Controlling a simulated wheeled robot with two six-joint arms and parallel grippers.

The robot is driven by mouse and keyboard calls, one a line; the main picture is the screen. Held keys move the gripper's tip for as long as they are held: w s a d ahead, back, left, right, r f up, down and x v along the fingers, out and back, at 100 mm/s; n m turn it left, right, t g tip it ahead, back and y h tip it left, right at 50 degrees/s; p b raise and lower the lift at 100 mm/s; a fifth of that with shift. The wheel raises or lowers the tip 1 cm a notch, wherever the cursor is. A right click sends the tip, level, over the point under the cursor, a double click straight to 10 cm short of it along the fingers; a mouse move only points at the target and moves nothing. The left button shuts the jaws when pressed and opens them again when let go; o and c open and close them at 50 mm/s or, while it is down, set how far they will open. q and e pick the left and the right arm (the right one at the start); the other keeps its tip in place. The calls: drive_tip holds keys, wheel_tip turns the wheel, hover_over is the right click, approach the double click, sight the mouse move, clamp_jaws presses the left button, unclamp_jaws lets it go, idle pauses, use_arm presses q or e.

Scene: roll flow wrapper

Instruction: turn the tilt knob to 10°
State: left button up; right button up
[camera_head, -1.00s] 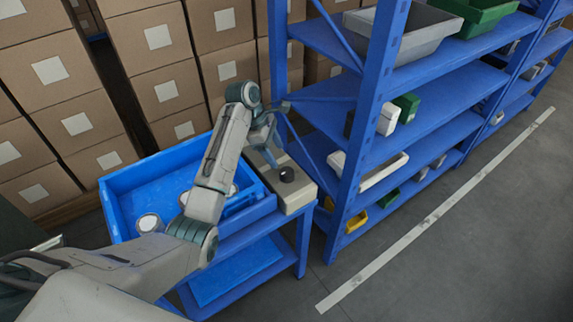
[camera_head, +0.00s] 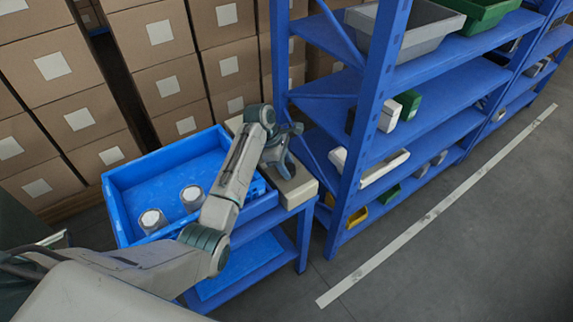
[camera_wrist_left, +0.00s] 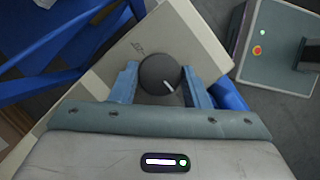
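The tilt knob (camera_wrist_left: 158,73) is a round dark knob with a white pointer line, on a cream-coloured box (camera_head: 299,190). In the left wrist view the pointer runs toward the lower right. My left gripper (camera_head: 287,168) is over the box, and its blue fingers (camera_wrist_left: 160,83) stand on both sides of the knob. The gaps are very small, so I cannot tell whether the fingers press on it. In the head view the gripper hides the knob. Any degree markings are not readable. My right gripper is out of view.
A blue tray (camera_head: 122,207) with two grey-white round parts (camera_head: 192,195) stands left of the box on a blue cart (camera_head: 300,262). A blue shelf rack (camera_head: 350,190) rises close on the right. Stacked cartons (camera_head: 160,60) stand behind. Floor on the right is clear.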

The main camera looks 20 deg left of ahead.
use_arm(q)
drive_tip(key=shift+c, duration=1.2)
drive_tip(key=shift+w+r+m+g+p, duration=0.1)
drive_tip(key=shift+r+m+g+p, duration=0.25)
drive_tip(key=shift+m+p, duration=0.7)
drive_tip(key=shift+m+g+p, duration=0.35)
drive_tip(key=shift+m+p, duration=0.2)
drive_tip(key=shift+p, duration=0.6)
drive_tip(key=m+g+p, duration=0.1)
drive_tip(key=m, duration=0.1)
drive_tip(key=shift+w+f+m+p, duration=0.1)
drive_tip(key=shift+m+p, duration=0.2)
drive_tip(key=shift+p, duration=0.1)
drive_tip(key=shift+m+g+p, duration=0.3)
drive_tip(key=shift+m, duration=0.6)
drive_tip(key=m, duration=0.1)
drive_tip(key=m+y, duration=0.1)
drive_tip(key=shift+w+d+f+m+g, duration=0.1)
drive_tip(key=shift+w+m+g, duration=0.05)
drive_tip(key=shift+m+g, duration=0.25)
drive_tip(key=m+y, duration=0.1)
drive_tip(key=m, duration=0.2)
drive_tip(key=shift+d+m+g, duration=0.1)
drive_tip(key=shift+m+g, duration=0.2)
drive_tip(key=shift+g, duration=0.1)
drive_tip(key=shift+m+y+p, duration=0.3)
drive_tip(key=shift+m+y, duration=0.6)
drive_tip(key=shift+m, duration=0.9)
drive_tip(key=shift+w, duration=0.1)
